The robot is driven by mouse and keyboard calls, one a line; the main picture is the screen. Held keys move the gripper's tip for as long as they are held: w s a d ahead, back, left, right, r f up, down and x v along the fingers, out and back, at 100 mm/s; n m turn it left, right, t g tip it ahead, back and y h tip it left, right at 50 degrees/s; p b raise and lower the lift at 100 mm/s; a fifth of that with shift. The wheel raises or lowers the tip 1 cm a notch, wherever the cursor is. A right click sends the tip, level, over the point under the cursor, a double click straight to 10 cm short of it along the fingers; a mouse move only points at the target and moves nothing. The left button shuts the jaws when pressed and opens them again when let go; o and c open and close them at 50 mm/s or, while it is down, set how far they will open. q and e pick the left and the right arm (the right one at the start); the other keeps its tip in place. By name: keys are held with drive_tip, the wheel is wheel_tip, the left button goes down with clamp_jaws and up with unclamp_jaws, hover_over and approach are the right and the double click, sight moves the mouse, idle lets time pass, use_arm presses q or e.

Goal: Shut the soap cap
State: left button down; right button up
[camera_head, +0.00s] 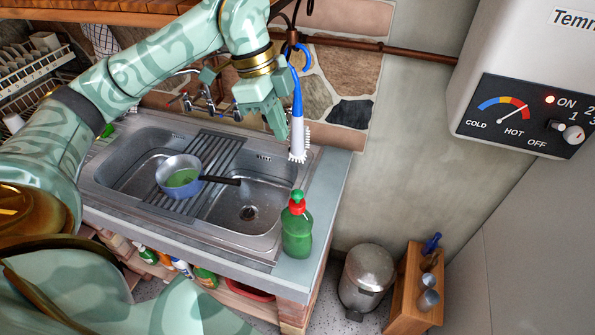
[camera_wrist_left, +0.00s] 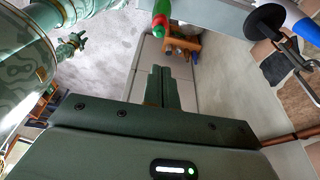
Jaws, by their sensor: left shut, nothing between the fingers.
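The soap bottle (camera_head: 297,238) is green with a red cap (camera_head: 296,207) and stands upright on the counter at the sink's front right corner. A small green piece shows at the top of the cap; I cannot tell whether the cap is open. In the left wrist view the bottle (camera_wrist_left: 162,8) is cut off by the top edge, with its red cap (camera_wrist_left: 160,23) below. My left gripper (camera_head: 282,134) is shut and empty, above and behind the bottle and apart from it. Its closed fingers (camera_wrist_left: 161,72) show in the wrist view. My right gripper is not seen.
A blue and white brush (camera_head: 298,125) hangs right beside my left gripper. A pan (camera_head: 180,174) with green contents rests over the sink drainer (camera_head: 195,170). The taps (camera_head: 205,103) are behind the sink. A water heater (camera_head: 530,75) is at upper right, a bin (camera_head: 367,275) on the floor.

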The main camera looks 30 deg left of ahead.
use_arm(q)
drive_tip(key=p, duration=0.2)
approach(295, 190)
drive_tip(key=x, duration=0.3)
drive_tip(key=d+x, duration=0.1)
drive_tip(key=x, duration=0.1)
drive_tip(key=shift+w+d, duration=0.1)
drive_tip(key=shift+w, duration=0.15)
drive_tip(key=shift+f, duration=0.75)
wheel_tip(295, 190, down, 2)
drive_tip(key=shift+f+b, duration=0.15)
drive_tip(key=shift+b, duration=0.8)
drive_tip(key=shift+s, duration=0.15)
